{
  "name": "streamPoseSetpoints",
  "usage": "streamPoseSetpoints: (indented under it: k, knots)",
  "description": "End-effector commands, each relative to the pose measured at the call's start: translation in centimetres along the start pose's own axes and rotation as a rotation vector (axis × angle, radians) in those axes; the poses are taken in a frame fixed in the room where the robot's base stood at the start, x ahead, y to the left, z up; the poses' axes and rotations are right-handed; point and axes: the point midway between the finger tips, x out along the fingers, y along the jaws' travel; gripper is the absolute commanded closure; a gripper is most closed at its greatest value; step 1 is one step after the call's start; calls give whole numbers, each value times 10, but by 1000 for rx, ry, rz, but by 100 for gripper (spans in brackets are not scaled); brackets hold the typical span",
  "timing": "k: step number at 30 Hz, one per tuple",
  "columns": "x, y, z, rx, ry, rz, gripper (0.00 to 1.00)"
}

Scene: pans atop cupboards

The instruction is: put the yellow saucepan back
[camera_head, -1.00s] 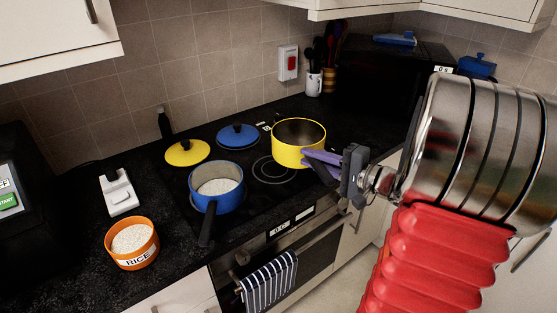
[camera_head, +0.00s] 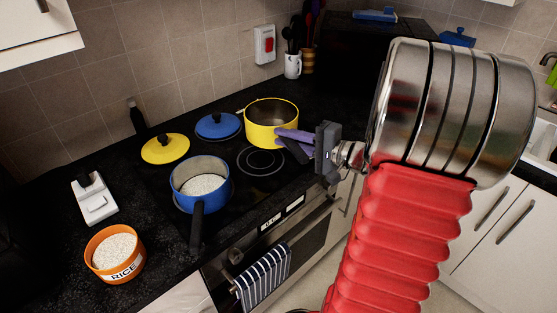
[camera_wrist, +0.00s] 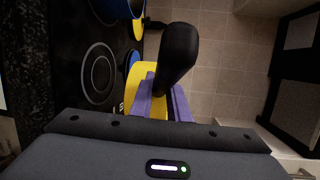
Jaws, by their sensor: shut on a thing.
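The yellow saucepan (camera_head: 272,136) is above the rear right part of the black hob (camera_head: 226,232). It looks upright and empty. I cannot tell whether its base touches the hob. My gripper (camera_head: 290,141), with purple fingers, is shut on the saucepan at its near right side. In the wrist view the purple fingers (camera_wrist: 165,103) close near the base of the saucepan's dark handle (camera_wrist: 177,50). Yellow of the pan (camera_wrist: 147,72) shows behind them. The yellow lid (camera_head: 165,149) lies at the back left of the hob.
A blue saucepan (camera_head: 202,190) with rice stands front left, its handle toward me. A blue lid (camera_head: 218,127) lies behind it. An orange rice bowl (camera_head: 114,255) is at left. A mug of utensils (camera_head: 292,66) stands behind the yellow pan. The front right ring (camera_head: 262,161) is clear.

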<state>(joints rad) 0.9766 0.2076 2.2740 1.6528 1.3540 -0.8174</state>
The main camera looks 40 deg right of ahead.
Motion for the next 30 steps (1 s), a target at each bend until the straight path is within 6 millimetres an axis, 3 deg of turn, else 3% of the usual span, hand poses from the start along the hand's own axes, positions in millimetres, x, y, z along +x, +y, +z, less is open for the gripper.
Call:
streamPoseSetpoints:
  k: [9,23,30]
  knots:
    - [5,42,-4,2,1,-1,100]
    - [5,50,-6,-1,3,-2,100]
    - [8,72,-8,4,3,0,100]
